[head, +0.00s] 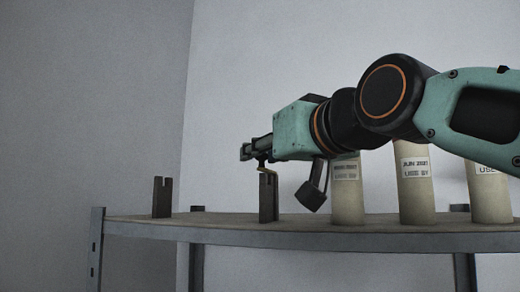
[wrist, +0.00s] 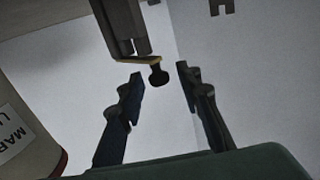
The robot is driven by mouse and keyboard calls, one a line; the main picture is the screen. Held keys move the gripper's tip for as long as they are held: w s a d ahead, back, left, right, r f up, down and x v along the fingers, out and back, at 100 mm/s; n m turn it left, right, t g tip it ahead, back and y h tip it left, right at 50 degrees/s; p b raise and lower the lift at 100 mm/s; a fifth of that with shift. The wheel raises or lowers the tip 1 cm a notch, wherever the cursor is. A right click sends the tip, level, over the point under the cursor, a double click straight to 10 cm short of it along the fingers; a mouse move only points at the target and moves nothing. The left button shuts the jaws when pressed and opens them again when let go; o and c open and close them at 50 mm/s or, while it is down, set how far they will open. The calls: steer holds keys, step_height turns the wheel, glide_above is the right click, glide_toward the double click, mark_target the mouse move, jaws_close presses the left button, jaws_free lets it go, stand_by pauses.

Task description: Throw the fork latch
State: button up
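The fork latch shows as a brass-coloured bar (head: 267,170) on a dark upright post (head: 268,200) on the shelf. In the wrist view the bar (wrist: 140,59) ends in a dark round knob (wrist: 158,76). A second dark post (head: 161,198), with a notch in its top, stands apart to the left. My gripper (head: 248,150) is at the top of the latch post. In the wrist view my gripper (wrist: 160,88) is open, with the knob in the gap between its fingertips and space on both sides. I cannot tell the knob's exact depth.
The shelf (head: 230,232) carries several cream labelled cylinders (head: 347,208) to the right of the latch post, below my arm. One cylinder (wrist: 22,120) is close on the left in the wrist view. The shelf between the two posts is clear.

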steer(key=shift+w+a, duration=0.25)
steer(key=shift+w, duration=0.25)
jaws_close()
